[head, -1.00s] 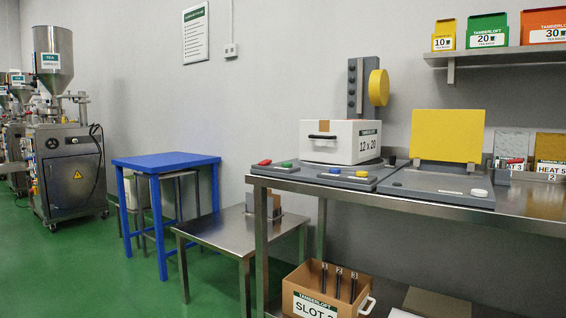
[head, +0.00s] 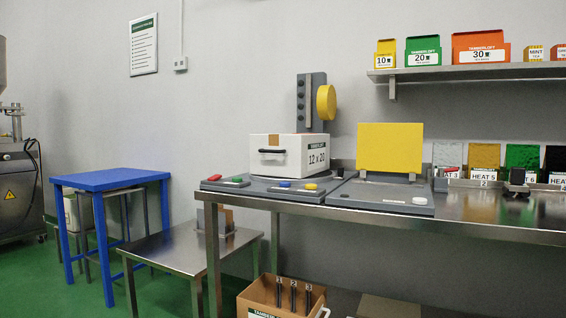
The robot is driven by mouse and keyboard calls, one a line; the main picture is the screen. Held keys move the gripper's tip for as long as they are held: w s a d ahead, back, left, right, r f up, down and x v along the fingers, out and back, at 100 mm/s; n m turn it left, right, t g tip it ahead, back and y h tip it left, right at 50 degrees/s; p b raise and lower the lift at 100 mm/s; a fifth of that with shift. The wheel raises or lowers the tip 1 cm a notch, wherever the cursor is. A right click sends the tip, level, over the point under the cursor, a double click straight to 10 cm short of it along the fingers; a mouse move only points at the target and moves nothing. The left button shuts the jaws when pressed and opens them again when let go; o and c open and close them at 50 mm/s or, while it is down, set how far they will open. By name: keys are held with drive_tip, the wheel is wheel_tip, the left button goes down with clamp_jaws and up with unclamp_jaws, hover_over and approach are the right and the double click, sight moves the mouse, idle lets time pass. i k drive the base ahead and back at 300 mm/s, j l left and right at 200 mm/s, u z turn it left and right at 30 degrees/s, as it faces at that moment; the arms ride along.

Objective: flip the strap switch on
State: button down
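A blue control (head: 285,184) and a yellow control (head: 311,187) are to the right. I cannot read a strap label or tell any switch's position. My gripper is not in view.
A grey unit with a raised yellow panel (head: 390,148) and a white knob (head: 420,201) is right of the station. The steel bench (head: 470,214) continues right. A low steel table (head: 190,250) and blue table (head: 112,179) stand left. A cardboard box (head: 262,297) is below.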

sight(215, 178)
drive_tip(key=i+j+u, duration=0.1)
drive_tip(key=u, duration=0.55)
drive_tip(key=i+j+u, duration=0.1)
drive_tip(key=i+u, duration=0.2)
drive_tip(key=i, duration=0.3)
drive_tip(key=i+u, duration=0.3)
drive_tip(key=i, duration=0.25)
drive_tip(key=i+l, duration=0.1)
drive_tip(key=i, duration=0.2)
